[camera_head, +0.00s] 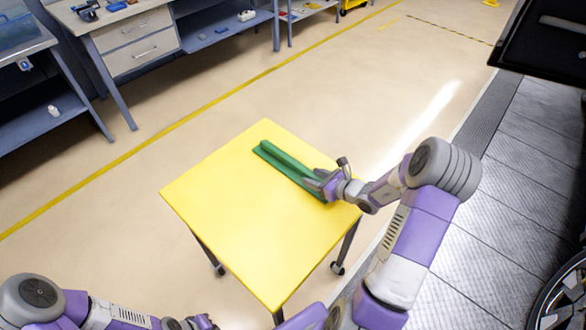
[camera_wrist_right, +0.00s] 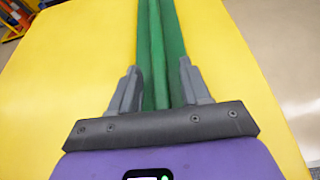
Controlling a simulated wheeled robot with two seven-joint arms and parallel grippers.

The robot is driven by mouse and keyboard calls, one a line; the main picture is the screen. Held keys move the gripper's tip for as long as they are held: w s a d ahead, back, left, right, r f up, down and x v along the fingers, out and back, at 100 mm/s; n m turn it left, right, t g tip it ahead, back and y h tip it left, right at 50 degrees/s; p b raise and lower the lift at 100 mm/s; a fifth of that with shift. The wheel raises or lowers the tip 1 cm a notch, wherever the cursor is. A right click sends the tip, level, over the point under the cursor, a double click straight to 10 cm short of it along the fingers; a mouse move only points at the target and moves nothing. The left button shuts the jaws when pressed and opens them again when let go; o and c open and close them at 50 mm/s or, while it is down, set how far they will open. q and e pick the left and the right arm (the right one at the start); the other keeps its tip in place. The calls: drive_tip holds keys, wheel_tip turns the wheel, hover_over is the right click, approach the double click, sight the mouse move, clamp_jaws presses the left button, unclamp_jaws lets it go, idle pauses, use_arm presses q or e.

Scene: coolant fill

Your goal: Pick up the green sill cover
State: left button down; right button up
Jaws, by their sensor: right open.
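The green sill cover (camera_head: 283,165) is a long, narrow ridged strip lying on the yellow table (camera_head: 235,225), near its far right side. My right gripper (camera_head: 318,181) is at the near right end of the cover. In the right wrist view the cover (camera_wrist_right: 162,45) runs away from me between the two fingers. My right gripper (camera_wrist_right: 157,88) is open there, with one grey finger on each side of the strip. Whether the fingers touch it is unclear. My left gripper (camera_head: 190,323) is at the bottom edge of the head view, away from the table, and its fingers are not clear.
The yellow table stands on wheeled legs and is otherwise bare. A workbench with drawers (camera_head: 133,42) is at the upper left. A metal plate floor (camera_head: 505,190) and part of a dark vehicle (camera_head: 545,40) are on the right. Open floor surrounds the table's far side.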

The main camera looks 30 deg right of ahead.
drive_tip(key=shift+c, duration=0.5)
clamp_jaws()
drive_tip(key=shift+r, duration=0.1)
